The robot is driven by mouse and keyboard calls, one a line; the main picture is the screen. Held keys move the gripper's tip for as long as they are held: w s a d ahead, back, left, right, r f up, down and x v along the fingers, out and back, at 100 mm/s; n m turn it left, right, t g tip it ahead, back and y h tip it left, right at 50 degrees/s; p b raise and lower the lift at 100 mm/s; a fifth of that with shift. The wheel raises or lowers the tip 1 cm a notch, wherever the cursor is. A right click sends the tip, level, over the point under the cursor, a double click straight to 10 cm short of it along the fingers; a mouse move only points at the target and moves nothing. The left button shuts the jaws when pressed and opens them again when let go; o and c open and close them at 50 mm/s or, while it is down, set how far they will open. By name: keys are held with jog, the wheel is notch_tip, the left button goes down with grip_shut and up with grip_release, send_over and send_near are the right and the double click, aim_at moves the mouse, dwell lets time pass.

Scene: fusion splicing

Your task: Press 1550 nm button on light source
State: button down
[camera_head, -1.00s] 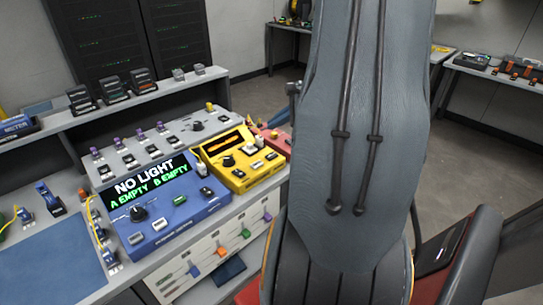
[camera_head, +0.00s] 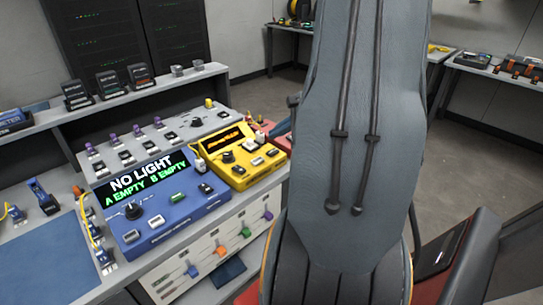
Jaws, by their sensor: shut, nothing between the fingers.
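A blue instrument (camera_head: 165,208) stands on the bench at left. Its screen reads "NO LIGHT", "A EMPTY" and "B EMPTY", and it has a black knob and several buttons. A yellow instrument (camera_head: 238,172) with an orange display, a dark knob and several buttons stands to its right. A red instrument (camera_head: 279,144) is farther right, partly hidden by my arm. I cannot read the button labels, so I cannot tell which unit is the light source or which button is 1550 nm. My gripper is not in view; only my large grey arm shows.
A grey panel (camera_head: 195,124) with several connectors lies behind the instruments. A raised shelf (camera_head: 140,98) holds small dark units. A blue mat (camera_head: 40,262) covers the bench at front left. Open floor lies at right.

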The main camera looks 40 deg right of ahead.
aim_at(276, 152)
jog(key=shift+f+b, duration=1.25)
jog(key=shift+f, duration=0.35)
dwell(0.8)
jog(key=shift+f+b, duration=0.45)
jog(key=shift+b, duration=0.1)
jog(key=shift+f+b, duration=0.45)
dwell(0.7)
jog(key=shift+r, duration=0.1)
jog(key=shift+r+p, duration=0.55)
jog(key=shift+r, duration=0.25)
jog(key=shift+r, duration=0.1)
notch_tip(276, 152, up, 5)
jog(key=p, duration=0.3)
